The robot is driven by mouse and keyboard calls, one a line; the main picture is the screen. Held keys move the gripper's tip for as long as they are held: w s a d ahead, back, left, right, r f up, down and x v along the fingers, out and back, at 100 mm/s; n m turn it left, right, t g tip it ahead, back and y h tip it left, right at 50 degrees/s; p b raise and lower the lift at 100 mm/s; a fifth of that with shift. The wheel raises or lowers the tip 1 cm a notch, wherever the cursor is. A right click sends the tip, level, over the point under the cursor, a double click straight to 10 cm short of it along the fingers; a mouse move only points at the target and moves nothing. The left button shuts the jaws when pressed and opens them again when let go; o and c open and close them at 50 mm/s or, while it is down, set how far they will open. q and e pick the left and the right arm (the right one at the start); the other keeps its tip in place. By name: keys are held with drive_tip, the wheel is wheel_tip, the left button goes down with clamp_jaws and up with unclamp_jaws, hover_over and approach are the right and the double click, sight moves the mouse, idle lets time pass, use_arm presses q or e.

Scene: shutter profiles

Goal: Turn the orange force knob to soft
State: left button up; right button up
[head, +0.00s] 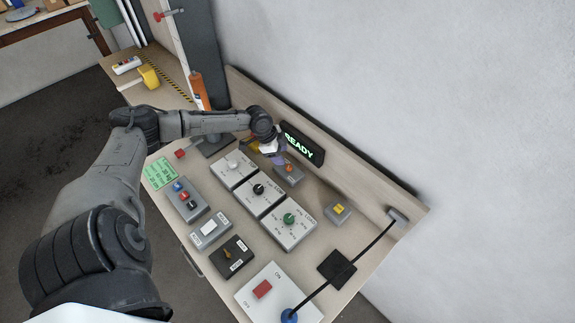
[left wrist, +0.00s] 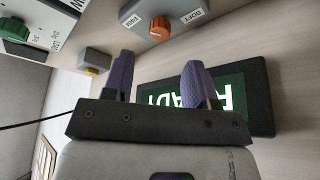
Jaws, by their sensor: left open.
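The orange force knob (head: 289,167) sits on a small grey box (head: 291,178) near the back of the bench, below the lit sign. In the left wrist view the knob (left wrist: 160,28) lies between the labels FIRM and SOFT, at the top of the picture. I cannot tell which label it points at. My left gripper (head: 277,159) is just behind the knob box in the head view. In the left wrist view its two purple fingers (left wrist: 160,66) are apart with nothing between them, and the knob is beyond their tips, not touched. My right gripper is in neither view.
A green-lit READY sign (head: 300,147) stands by the back board, close to the left gripper. Three white dial boxes with a white, a black and a green knob (head: 289,218) stand in front. A grey box with a yellow button (head: 338,209) is to the right.

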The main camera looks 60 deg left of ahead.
sight(288, 166)
use_arm(q)
drive_tip(key=shift+x, duration=3.4)
drive_tip(key=c, duration=0.9)
